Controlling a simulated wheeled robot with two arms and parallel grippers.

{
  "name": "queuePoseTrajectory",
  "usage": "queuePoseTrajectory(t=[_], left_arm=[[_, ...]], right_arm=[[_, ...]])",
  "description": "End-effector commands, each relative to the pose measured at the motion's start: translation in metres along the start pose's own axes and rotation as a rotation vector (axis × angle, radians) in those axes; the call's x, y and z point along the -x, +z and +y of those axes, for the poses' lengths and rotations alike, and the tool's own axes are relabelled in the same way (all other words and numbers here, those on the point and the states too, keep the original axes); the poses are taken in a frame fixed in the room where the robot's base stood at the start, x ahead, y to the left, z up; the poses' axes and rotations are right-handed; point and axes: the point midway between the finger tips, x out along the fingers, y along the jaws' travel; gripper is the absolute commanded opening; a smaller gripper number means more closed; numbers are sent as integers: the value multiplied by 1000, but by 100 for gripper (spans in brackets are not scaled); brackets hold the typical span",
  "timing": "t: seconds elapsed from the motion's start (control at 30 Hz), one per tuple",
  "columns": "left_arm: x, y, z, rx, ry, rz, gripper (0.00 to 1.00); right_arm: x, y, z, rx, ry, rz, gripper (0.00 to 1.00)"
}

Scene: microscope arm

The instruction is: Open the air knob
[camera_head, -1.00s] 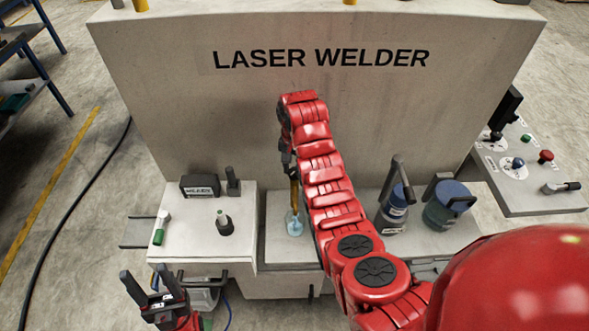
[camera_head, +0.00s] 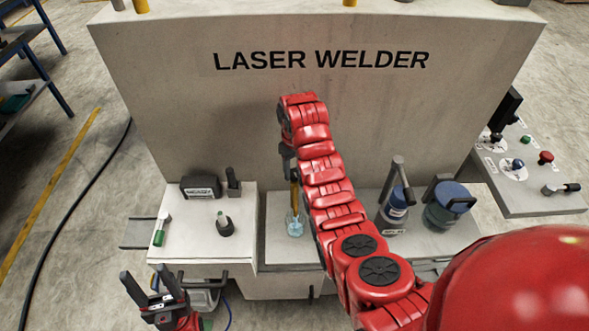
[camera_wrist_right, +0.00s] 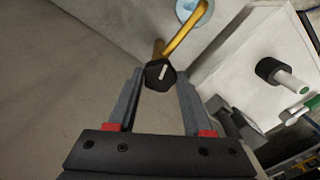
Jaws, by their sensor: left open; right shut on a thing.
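The air knob (camera_wrist_right: 160,74) is a dark, many-sided knob with a pale mark, at the end of a yellow pipe (camera_wrist_right: 183,36) in the right wrist view. My right gripper (camera_wrist_right: 159,78) has its two fingers on either side of the knob and is shut on it. In the head view my right gripper (camera_head: 288,160) is just above the yellow pipe (camera_head: 294,196), in front of the welder; the red arm partly hides it and the knob is hard to make out. My left gripper (camera_head: 147,277) is open and empty at the lower left.
The welder's big panel (camera_head: 250,110) stands behind. A white box (camera_head: 195,248) with small tools is to the left. Jars (camera_head: 450,205) stand to the right of my arm. A light blue disc (camera_head: 295,226) lies below the pipe. A side console (camera_head: 540,190) is at far right.

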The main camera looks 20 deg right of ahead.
Motion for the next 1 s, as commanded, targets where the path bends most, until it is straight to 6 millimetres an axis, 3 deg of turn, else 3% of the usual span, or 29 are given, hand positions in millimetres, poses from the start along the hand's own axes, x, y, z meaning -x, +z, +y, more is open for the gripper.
queuePoseTrajectory(t=[0.4, 1.0], left_arm=[[0, 0, 0, 0, 0, 0, 57], [0, 0, 0, 0, 0, 0, 57]], right_arm=[[0, 0, -1, 211, -1, 0, 0], [0, 0, -1, 248, -1, 0, 0]])
